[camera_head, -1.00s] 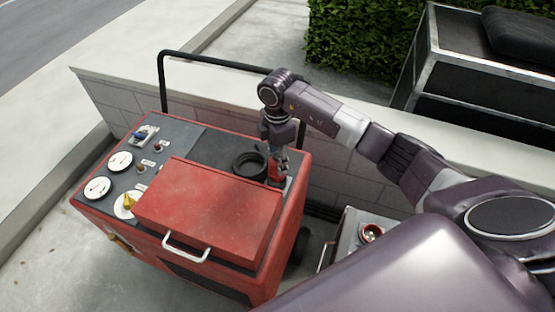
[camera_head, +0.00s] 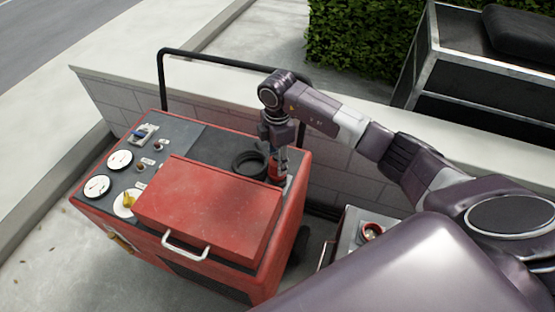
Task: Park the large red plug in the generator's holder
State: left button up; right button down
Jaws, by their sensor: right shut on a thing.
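The red generator (camera_head: 210,205) stands at the left, with a dark top panel. The large red plug (camera_head: 274,168) is upright at the right end of that top, beside a black ring (camera_head: 248,164). My right gripper (camera_head: 279,165) points down from above and is shut on the plug. The plug's lower end is partly hidden by the fingers, so I cannot tell how far it sits in the holder. My left gripper is not in view.
Gauges and a yellow knob (camera_head: 129,200) are on the generator's left side. A black rail (camera_head: 215,59) and a low block wall (camera_head: 345,185) stand behind it. A grey box with a red-rimmed socket (camera_head: 371,231) is to the right.

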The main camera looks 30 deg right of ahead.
jog(key=shift+f+b, duration=0.75)
jog(key=shift+f, duration=0.45)
jog(key=c, duration=1.2)
grip_release()
jog(key=shift+c, duration=0.2)
jog(key=shift+o, duration=0.3)
jog(key=shift+o, duration=1.2)
jog(key=shift+r+p, duration=2.15)
jog(key=shift+r, duration=0.4)
